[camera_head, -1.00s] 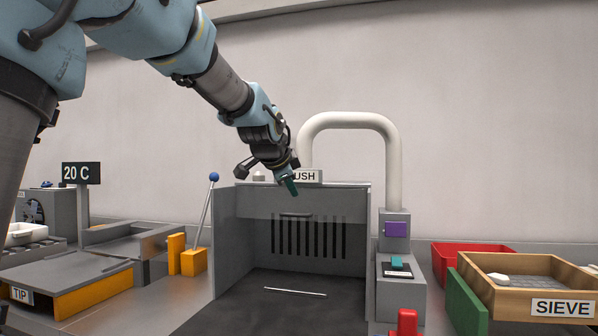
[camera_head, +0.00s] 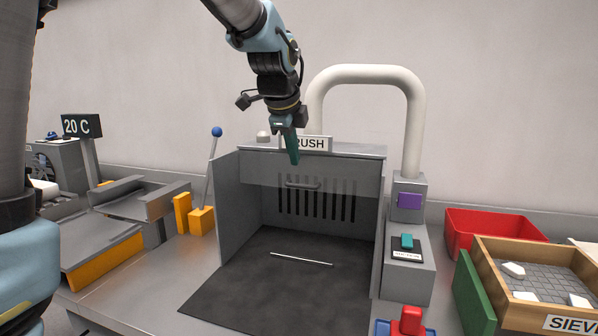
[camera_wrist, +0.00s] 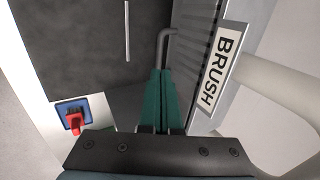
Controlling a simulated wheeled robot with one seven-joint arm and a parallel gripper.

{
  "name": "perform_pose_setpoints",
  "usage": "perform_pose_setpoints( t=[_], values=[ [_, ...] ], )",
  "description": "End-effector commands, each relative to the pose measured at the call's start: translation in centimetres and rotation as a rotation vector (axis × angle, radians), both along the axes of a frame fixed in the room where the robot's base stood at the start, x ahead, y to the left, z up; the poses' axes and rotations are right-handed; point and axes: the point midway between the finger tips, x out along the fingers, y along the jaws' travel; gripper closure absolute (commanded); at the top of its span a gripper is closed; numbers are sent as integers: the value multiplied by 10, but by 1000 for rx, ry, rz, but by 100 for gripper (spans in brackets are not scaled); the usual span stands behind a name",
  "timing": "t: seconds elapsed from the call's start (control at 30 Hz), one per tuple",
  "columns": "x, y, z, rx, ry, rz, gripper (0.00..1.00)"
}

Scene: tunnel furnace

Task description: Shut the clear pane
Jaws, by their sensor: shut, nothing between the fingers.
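The clear pane (camera_head: 350,173) hangs across the upper front of the grey hood marked BRUSH. The space below the pane is open. A grey bar handle (camera_head: 303,184) is on its lower edge; it also shows in the wrist view (camera_wrist: 165,42). My gripper (camera_head: 293,160) is in front of the pane's upper part, pointing down, its teal fingers shut and empty. In the wrist view, the fingertips (camera_wrist: 161,72) appear close to the handle's near end. I cannot tell whether they touch it.
A thin white rod (camera_head: 302,259) lies on the hood's dark floor (camera_head: 270,300). A control box with a teal switch (camera_head: 407,241) and a red knob (camera_head: 410,320) stand to the right. The blue-topped lever (camera_head: 213,160) stands left. The hood's front is clear.

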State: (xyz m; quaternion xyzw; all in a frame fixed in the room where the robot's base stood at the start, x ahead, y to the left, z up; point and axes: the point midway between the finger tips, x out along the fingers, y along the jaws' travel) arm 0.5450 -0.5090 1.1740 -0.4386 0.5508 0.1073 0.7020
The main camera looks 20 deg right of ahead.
Motion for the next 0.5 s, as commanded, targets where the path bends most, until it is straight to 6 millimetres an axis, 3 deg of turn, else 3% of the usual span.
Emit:
perform_pose_setpoints(
  t=[0.2, 0.5],
  values=[
    [16, -14, -36, 3, 3, 1, 100],
    [27, -24, -62, 0, 0, 0, 100]
  ],
)
